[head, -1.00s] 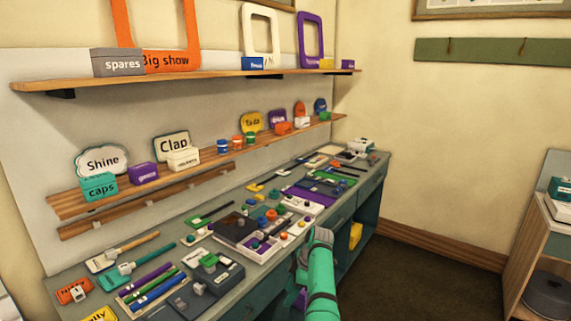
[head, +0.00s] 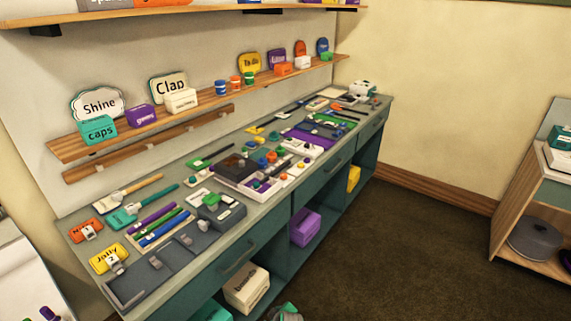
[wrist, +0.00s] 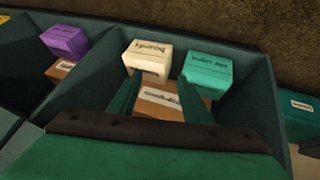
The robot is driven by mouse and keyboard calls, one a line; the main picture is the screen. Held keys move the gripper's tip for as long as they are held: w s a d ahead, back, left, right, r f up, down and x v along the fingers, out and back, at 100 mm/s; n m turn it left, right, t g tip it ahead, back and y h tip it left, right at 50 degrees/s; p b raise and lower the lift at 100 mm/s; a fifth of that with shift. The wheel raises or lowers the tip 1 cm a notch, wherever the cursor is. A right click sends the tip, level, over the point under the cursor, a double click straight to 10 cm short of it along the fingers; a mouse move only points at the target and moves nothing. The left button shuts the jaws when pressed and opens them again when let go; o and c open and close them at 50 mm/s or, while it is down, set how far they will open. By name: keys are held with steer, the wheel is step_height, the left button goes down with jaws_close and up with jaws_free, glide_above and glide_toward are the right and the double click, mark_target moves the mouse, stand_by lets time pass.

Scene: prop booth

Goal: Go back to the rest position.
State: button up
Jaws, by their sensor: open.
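My gripper (wrist: 160,98) shows in the wrist view with its two green fingers apart and nothing between them. It faces the open cubbies under the workbench. A brown box (wrist: 164,103) with a white label shows beyond and between the fingers. I cannot tell how far away it is. In the head view only a small grey-green piece of my arm shows at the bottom edge, and the fingers cannot be made out there.
The workbench (head: 78,234) carries tools, trays and signs. Under it stand a cream box (head: 246,290), a teal box (head: 213,313) and a purple box (head: 305,228). A wooden cabinet (head: 508,213) stands at right. The dark floor (head: 410,255) between is clear.

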steer(key=s+f+m+t+h, duration=0.1)
steer(key=s+f+m+t, duration=0.15)
steer(key=s, duration=1.15)
steer(key=s+d+r+m+t+h, duration=0.15)
steer(key=s+r+m, duration=0.35)
steer(key=s, duration=0.9)
steer(key=s+d+r+m+t, duration=0.1)
steer(key=s+r, duration=0.5)
steer(key=r, duration=0.3)
steer(key=s+d+r+t, duration=0.1)
steer(key=s+r+t, duration=0.1)
steer(key=s+r, duration=0.4)
steer(key=s+d+r+m+t, duration=0.1)
steer(key=s+r, duration=0.6)
steer(key=r, duration=0.7)
steer(key=shift+d+r+m+t, duration=0.15)
steer(key=shift+r+m+t, duration=0.15)
steer(key=shift+t, duration=0.2)
